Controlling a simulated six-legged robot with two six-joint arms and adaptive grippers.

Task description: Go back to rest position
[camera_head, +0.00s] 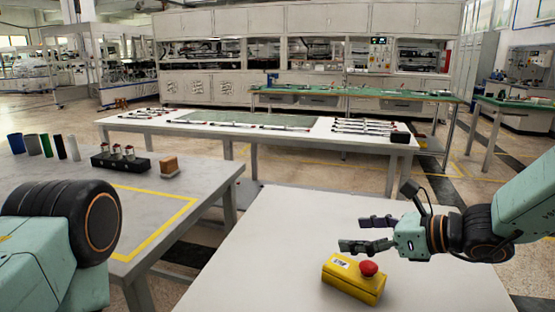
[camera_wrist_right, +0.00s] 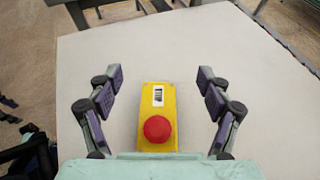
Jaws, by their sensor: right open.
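My right gripper (camera_head: 366,234) is open and empty above the white table at the right of the head view. Its fingers point left there. A yellow box with a red mushroom button (camera_head: 353,279) lies on that table below and in front of the gripper. In the right wrist view, the yellow box (camera_wrist_right: 157,118) shows between the two spread finger pairs (camera_wrist_right: 158,92), with clear gaps on both sides. Its red button faces up. In the head view, part of my left arm shows at the lower left; its gripper is out of the picture.
The white table (camera_head: 262,250) is otherwise bare. A grey table (camera_head: 75,190) at left bears a black holder (camera_head: 120,162), a brown block (camera_head: 169,166) and several cylinders. A gap separates the two tables. A long table (camera_head: 300,142) with rods stands behind.

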